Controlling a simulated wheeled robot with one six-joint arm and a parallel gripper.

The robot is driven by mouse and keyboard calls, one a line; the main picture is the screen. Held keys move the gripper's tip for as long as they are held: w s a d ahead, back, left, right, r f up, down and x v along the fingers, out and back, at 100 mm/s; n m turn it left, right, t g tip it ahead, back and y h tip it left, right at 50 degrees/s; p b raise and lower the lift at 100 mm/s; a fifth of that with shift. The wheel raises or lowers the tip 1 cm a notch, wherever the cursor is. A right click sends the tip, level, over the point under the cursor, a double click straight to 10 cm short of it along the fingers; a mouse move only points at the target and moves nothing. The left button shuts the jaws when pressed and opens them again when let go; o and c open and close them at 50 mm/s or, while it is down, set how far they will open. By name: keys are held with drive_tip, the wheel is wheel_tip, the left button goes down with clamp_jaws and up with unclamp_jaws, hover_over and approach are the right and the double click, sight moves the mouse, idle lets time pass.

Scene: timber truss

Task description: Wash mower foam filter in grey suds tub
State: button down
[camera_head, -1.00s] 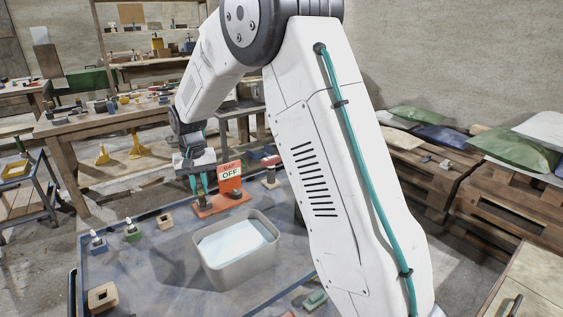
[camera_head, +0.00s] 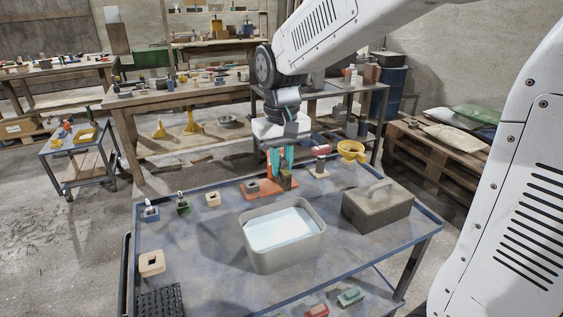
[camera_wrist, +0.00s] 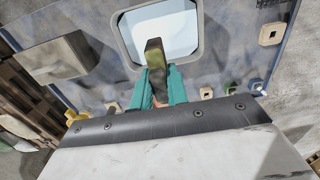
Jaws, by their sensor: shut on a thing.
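My gripper (camera_head: 281,168), with teal fingers, is shut on a small olive-brown block, which looks like the foam filter (camera_head: 286,182). In the wrist view the filter (camera_wrist: 154,52) sticks out past the fingertips, dark with yellowish patches. The grey tub (camera_head: 286,257) stands on the blue-edged table and holds pale, whitish-blue liquid. In the head view the gripper and filter are just behind the tub's far rim, above the table. In the wrist view the filter overlaps the edge of the tub (camera_wrist: 201,30); I cannot tell its exact height.
A dark lidded box with a handle (camera_head: 378,208) stands right of the tub. An orange base (camera_head: 258,193) is behind it, partly hidden by my gripper. A yellow funnel (camera_head: 350,148) is at the back right. A black mat (camera_head: 160,302) lies front left.

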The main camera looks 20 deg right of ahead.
drive_tip(key=shift+s, duration=0.1)
drive_tip(key=shift+f, duration=0.15)
approach(282, 235)
drive_tip(key=shift+s+a+f, duration=0.3)
drive_tip(key=shift+s+f, duration=0.3)
drive_tip(key=shift+s, duration=0.05)
drive_tip(key=shift+s+a+f, duration=0.35)
drive_tip(key=shift+s+f, duration=0.25)
drive_tip(key=shift+s, duration=0.1)
drive_tip(key=shift+s+a+f, duration=0.3)
drive_tip(key=shift+s+f, duration=0.3)
drive_tip(key=shift+s, duration=0.05)
idle(5.0)
